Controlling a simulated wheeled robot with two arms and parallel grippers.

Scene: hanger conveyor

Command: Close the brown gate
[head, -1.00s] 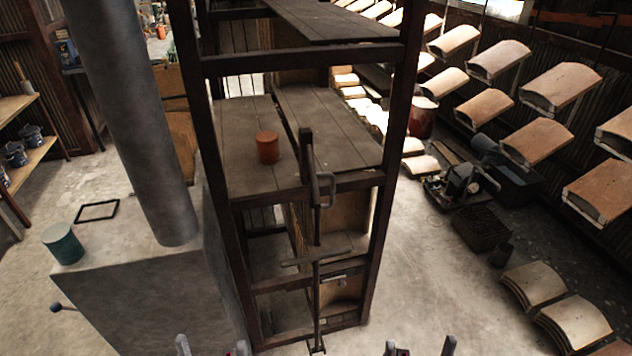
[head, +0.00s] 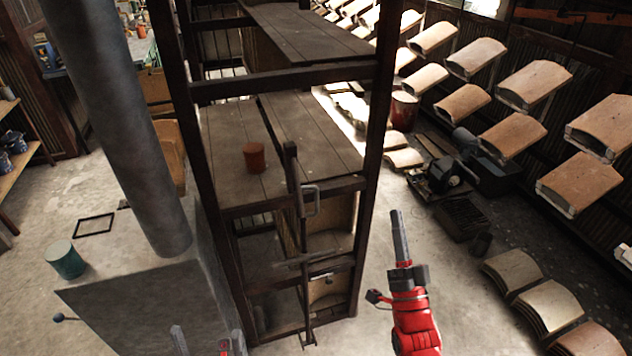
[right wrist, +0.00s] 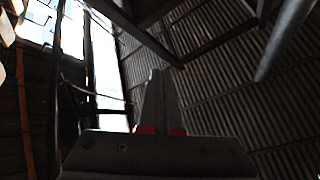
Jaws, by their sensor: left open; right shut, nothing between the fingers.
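A tall dark brown frame (head: 181,120) with plank shelves stands at the middle of the head view. A narrow upright brown panel, which I take to be the gate (head: 291,185), stands out from its front, seen nearly edge-on, with a metal handle (head: 311,200) on it. How far it is swung is hard to tell. My right gripper (head: 400,232) is shut and empty, raised to the right of the frame, fingers pointing up, apart from the handle. Its closed fingers also show in the right wrist view (right wrist: 158,100). My left gripper (head: 208,343) is open and empty at the bottom edge, partly cut off.
An orange-red can (head: 254,157) stands on the middle shelf. A grey block (head: 150,300) with a thick pipe (head: 120,130) and a green can (head: 66,260) is left of the frame. Curved tiles (head: 515,272) lie on the right floor.

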